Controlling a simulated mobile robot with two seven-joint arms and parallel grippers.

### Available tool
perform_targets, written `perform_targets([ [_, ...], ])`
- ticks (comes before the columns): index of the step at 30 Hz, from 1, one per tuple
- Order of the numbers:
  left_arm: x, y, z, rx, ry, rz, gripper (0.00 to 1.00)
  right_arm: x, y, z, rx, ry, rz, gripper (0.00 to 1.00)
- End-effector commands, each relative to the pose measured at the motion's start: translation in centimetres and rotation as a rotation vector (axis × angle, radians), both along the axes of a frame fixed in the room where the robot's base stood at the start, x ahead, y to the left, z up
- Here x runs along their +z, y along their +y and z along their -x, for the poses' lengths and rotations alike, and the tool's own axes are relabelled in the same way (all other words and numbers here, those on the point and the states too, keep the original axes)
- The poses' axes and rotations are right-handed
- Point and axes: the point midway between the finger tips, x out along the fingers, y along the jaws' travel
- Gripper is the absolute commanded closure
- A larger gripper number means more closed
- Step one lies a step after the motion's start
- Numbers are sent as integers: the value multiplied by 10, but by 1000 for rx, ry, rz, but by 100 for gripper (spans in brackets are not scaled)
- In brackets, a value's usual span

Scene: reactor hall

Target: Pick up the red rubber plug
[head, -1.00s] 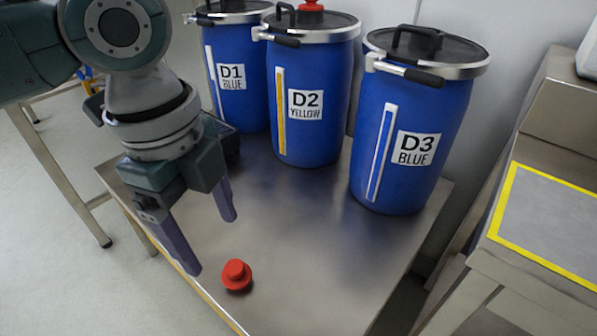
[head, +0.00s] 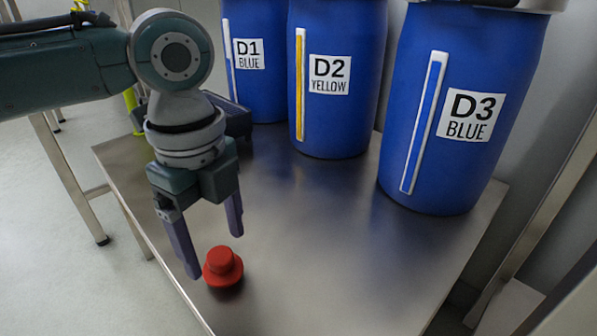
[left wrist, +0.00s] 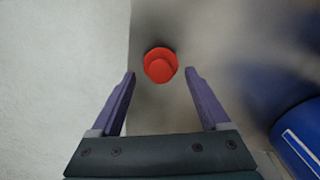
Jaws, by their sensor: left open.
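The red rubber plug (head: 223,267) sits on the steel table near its front left edge. It has a wide base and a narrower round top. My left gripper (head: 214,246) is open and empty, its purple fingers pointing down just behind and beside the plug. In the left wrist view the plug (left wrist: 160,65) lies ahead of the fingertips, roughly centred between the two fingers (left wrist: 160,74). The plug is not between the fingers there. My right gripper is not in view.
Blue drums D1 (head: 262,90), D2 (head: 345,110) and D3 (head: 415,110) stand along the back of the steel table (head: 330,250). A dark box (head: 232,118) stands behind my left gripper. The table's front middle is clear.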

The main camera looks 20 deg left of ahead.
Motion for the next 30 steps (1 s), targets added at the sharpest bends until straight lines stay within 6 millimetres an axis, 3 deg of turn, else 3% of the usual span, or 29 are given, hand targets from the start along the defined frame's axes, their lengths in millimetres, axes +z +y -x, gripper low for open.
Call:
perform_targets([
  [1,-15,1,-1,1,0,0,20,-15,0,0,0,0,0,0],
  [6,-39,3,-1,-1,-1,0,20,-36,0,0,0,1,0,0],
  [14,-38,3,-1,-1,-1,-1,20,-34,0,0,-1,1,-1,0],
  [30,-38,3,-1,-1,-1,-1,81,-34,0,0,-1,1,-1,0],
])
